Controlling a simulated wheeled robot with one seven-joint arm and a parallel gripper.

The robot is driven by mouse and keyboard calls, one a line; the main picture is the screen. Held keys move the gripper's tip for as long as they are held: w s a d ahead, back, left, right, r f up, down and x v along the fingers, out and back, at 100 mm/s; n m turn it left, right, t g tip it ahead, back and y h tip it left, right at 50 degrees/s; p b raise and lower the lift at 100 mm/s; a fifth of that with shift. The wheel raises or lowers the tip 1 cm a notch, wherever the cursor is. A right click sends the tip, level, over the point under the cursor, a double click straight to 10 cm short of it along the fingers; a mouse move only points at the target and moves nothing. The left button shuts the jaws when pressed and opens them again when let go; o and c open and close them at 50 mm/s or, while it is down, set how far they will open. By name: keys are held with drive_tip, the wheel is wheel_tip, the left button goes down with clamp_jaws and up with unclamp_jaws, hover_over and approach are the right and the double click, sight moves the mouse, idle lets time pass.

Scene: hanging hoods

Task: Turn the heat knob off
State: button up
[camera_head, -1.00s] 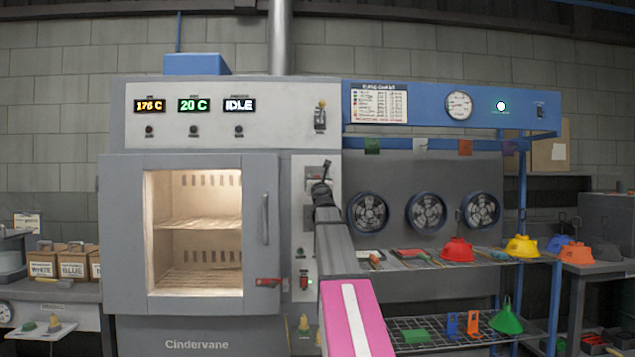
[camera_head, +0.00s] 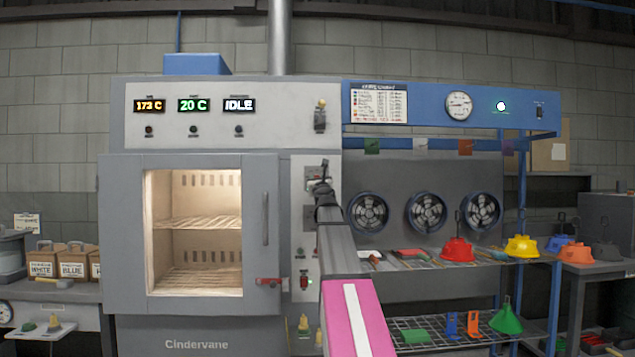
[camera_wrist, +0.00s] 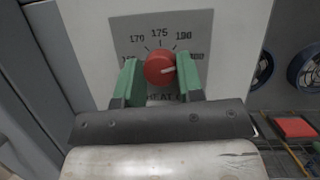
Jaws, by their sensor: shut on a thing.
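The red heat knob (camera_wrist: 159,69) sits on a grey dial plate (camera_wrist: 197,28) marked 170, 175 and more numbers; its white pointer line aims to the right. My gripper (camera_wrist: 158,82) has its two green fingers on either side of the knob and is shut on it. In the head view my gripper (camera_head: 321,176) is at the oven's right control panel (camera_head: 299,225), and my arm hides the knob. The oven's orange display (camera_head: 149,106) reads 173 C, the green one (camera_head: 194,105) 20 C, and the white one (camera_head: 239,105) IDLE.
The oven door frame (camera_head: 260,180) with its handle is left of the panel. A red latch (camera_head: 268,282) juts out at lower right of the door. A rack with fans (camera_head: 427,212) and coloured hoods (camera_head: 457,250) stands to the right.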

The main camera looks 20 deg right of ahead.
drive_tip(key=n+g, duration=0.3)
drive_tip(key=n, duration=0.9)
drive_tip(key=n+g+h, duration=0.1)
drive_tip(key=n+g, duration=0.2)
drive_tip(key=n, duration=0.8)
drive_tip(key=n+g, duration=0.3)
drive_tip(key=n, duration=0.9)
drive_tip(key=shift+a+r+n+g+h, duration=0.2)
drive_tip(key=shift+r+n+g+h, duration=0.1)
drive_tip(key=shift+h, duration=0.1)
idle(0.4)
drive_tip(key=o, duration=0.9)
